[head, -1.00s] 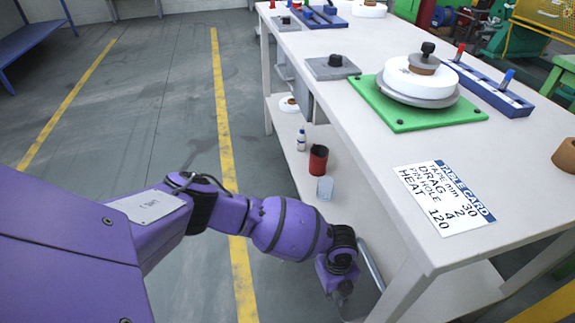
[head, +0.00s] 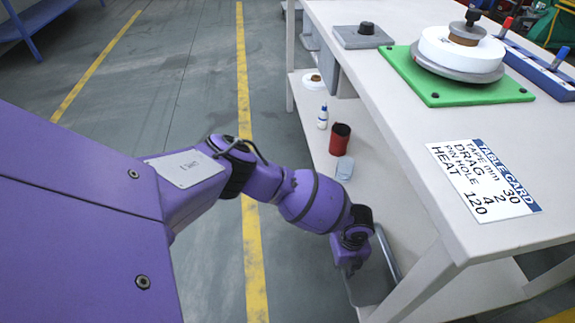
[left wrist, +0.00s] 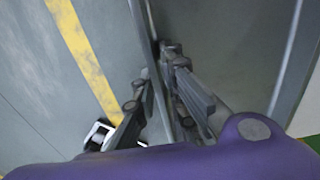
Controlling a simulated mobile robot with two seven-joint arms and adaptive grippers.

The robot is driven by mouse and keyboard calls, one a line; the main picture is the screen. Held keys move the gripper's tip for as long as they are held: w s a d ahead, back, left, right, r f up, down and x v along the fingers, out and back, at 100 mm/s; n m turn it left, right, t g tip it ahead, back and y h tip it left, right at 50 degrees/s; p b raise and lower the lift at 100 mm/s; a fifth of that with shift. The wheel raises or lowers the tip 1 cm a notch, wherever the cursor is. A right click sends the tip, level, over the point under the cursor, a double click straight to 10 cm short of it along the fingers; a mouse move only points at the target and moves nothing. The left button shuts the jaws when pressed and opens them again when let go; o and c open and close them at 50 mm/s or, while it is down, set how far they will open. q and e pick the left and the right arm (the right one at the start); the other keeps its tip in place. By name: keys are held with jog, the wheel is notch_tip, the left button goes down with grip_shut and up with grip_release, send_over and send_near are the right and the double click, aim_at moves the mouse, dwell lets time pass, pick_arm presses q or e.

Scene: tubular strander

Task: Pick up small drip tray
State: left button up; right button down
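The small drip tray (head: 372,282) is a shallow grey tray with a raised rim at the lower front end of the bench's lower shelf. My left gripper (left wrist: 157,68) reaches down at the tray's left edge, with a finger on each side of that wall. The fingers converge and look shut on it. In the head view my left wrist hides the fingertips. My right gripper is not in view.
The white workbench (head: 400,110) stands over the lower shelf (head: 385,190). A clear cup (head: 345,168), red can (head: 340,140) and small bottle (head: 323,117) stand behind the tray. A table card (head: 482,180) lies on top. The floor left of the bench is open.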

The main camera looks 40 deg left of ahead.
pick_arm(q)
jog(key=shift+w+r, duration=0.15)
grip_shut()
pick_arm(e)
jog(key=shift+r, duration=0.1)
